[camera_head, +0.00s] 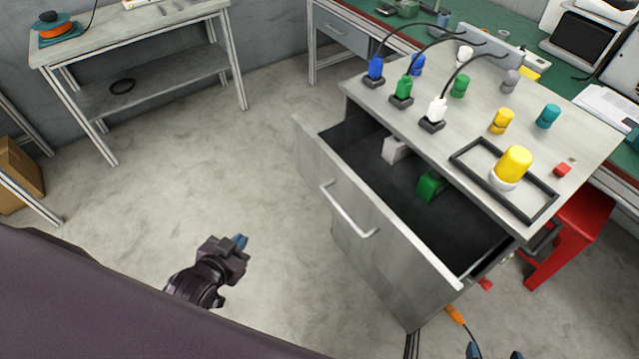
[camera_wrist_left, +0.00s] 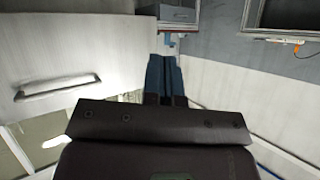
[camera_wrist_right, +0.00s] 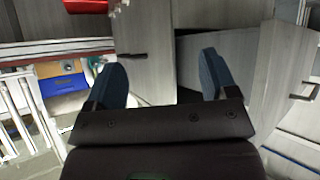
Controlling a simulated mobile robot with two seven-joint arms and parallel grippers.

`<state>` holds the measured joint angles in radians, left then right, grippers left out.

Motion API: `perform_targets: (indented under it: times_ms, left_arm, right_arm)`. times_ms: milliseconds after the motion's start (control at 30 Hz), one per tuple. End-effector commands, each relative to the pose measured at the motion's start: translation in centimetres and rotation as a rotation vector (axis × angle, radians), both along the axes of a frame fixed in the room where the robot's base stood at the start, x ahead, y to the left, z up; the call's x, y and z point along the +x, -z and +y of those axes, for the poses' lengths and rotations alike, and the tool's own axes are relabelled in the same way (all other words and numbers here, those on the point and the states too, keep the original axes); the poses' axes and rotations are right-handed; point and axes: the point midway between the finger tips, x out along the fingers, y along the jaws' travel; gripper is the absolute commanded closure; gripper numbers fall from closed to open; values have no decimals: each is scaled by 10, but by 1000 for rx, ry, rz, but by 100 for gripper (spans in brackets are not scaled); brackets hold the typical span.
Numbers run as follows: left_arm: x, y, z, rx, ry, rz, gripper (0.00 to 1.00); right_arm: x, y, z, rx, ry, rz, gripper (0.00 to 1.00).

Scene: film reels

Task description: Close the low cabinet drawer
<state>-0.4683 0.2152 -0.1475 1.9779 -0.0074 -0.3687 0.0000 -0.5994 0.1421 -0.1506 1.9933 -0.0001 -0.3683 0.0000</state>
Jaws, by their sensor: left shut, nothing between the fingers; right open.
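The low cabinet (camera_head: 385,284) stands right of centre in the head view. Its large drawer (camera_head: 365,235) is pulled well open toward me, with a metal bar handle (camera_head: 350,210) on its front. A green block (camera_head: 432,186) and a pale block (camera_head: 396,149) lie inside the drawer. My left gripper (camera_head: 240,242) is shut and empty, over the floor to the left of the drawer front. A grey panel with a bar handle (camera_wrist_left: 58,87) shows in the left wrist view. My right gripper (camera_head: 494,354) is open and empty at the bottom edge, near the cabinet's right side; its fingers show in the right wrist view (camera_wrist_right: 160,80).
The cabinet top (camera_head: 480,135) bears plugs with cables, coloured cylinders and a black frame (camera_head: 505,180) around a yellow cylinder (camera_head: 514,166). A red stool (camera_head: 572,238) stands at the right. A workbench (camera_head: 130,35) stands at the back left. The floor between is clear.

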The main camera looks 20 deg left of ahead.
Motion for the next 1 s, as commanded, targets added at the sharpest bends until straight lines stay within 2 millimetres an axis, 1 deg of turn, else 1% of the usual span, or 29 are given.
perform_targets:
  times_ms: [33, 67, 100, 167, 200, 300, 400, 467, 533, 633, 733, 833, 1000]
  left_arm:
    - [20, 13, 10, 59, 37, -18, 100]
    - [31, 15, 15, 99, 59, -39, 100]
    - [48, 16, 22, 162, 93, -79, 100]
    - [73, 15, 33, 276, 159, -153, 100]
    - [89, 13, 39, 364, 211, -208, 100]
    - [123, 5, 50, 599, 361, -366, 100]
    - [141, -3, 52, 807, 511, -509, 100]
    - [144, -5, 50, 913, 598, -584, 100]
    - [141, -6, 47, 1012, 688, -661, 100]
    - [132, -5, 37, 1102, 784, -751, 100]
    - [125, -6, 28, 1155, 843, -824, 100]
    - [122, -8, 23, 1178, 868, -868, 100]
    - [130, -8, 16, 1189, 868, -873, 100]
  right_arm:
    - [-4, 20, 0, 0, -1, 20, 21]
    - [-4, 25, 1, 0, -2, 25, 21]
    - [-3, 32, 1, 0, -5, 29, 21]
    - [-2, 39, 2, 1, -8, 33, 21]
    - [-1, 43, 3, 1, -10, 36, 21]
    - [3, 49, 5, 1, -16, 38, 21]
    - [7, 48, 6, -1, -21, 31, 21]
    - [9, 46, 6, -1, -25, 26, 21]
    - [11, 41, 6, -3, -27, 21, 21]
    - [13, 35, 5, -6, -29, 18, 21]
    - [13, 32, 5, -8, -29, 14, 21]
    - [11, 33, 5, -8, -29, 19, 21]
    - [10, 36, 5, -5, -27, 25, 21]
